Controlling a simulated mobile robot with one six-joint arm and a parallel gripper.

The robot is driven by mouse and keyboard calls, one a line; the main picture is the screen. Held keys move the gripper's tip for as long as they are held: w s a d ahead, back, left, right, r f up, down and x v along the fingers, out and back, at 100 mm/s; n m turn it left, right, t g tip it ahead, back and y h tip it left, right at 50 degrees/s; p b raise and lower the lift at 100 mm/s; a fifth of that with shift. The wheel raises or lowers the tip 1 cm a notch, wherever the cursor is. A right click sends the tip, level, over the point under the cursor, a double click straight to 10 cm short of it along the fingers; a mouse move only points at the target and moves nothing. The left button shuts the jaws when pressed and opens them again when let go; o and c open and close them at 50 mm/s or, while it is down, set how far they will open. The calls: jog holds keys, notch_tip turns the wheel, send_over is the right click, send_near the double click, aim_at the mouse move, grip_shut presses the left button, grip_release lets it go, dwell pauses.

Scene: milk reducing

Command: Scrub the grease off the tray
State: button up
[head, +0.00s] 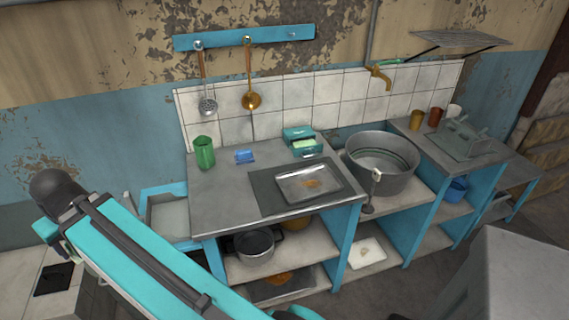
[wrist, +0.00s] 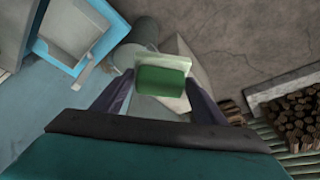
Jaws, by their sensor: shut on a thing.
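The metal tray (head: 290,195) lies on a dark mat on the counter in the head view. A brown-orange grease patch (head: 313,184) shows on its surface. My gripper (wrist: 160,95) is shut on a green and pale cream block that looks like a sponge (wrist: 162,80), in the wrist view. The sponge is held between the two fingers, away from the tray, which does not show in the wrist view. My fingers are out of sight in the head view.
On the counter (head: 225,192) stand a green cup (head: 204,152), a small blue item (head: 245,156) and a teal box (head: 298,132) with a pale green block. A big metal basin (head: 382,165) stands right of the tray. Ladles (head: 251,100) hang on the wall. Firewood (wrist: 297,115) shows in the wrist view.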

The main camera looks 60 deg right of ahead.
jog(key=s+d+f+m+g+h+p, duration=0.15)
jog(key=d+m, duration=0.25)
jog(key=d, duration=0.8)
jog(key=s+d+m+h, duration=0.1)
jog(key=s+d+m, duration=0.15)
jog(key=d, duration=0.85)
jog(key=s+d+f+m+g+h+p, duration=0.15)
jog(key=d+m, duration=0.35)
jog(key=d, duration=0.7)
jog(key=s+d+f+m+g+p, duration=0.2)
jog(key=s+d+m, duration=0.8)
jog(key=s+d, duration=1.6)
jog(key=shift+s+d+f+g, duration=0.15)
jog(key=shift+d+f+g, duration=0.35)
jog(key=shift+d+f, duration=0.15)
jog(key=shift+m, duration=0.25)
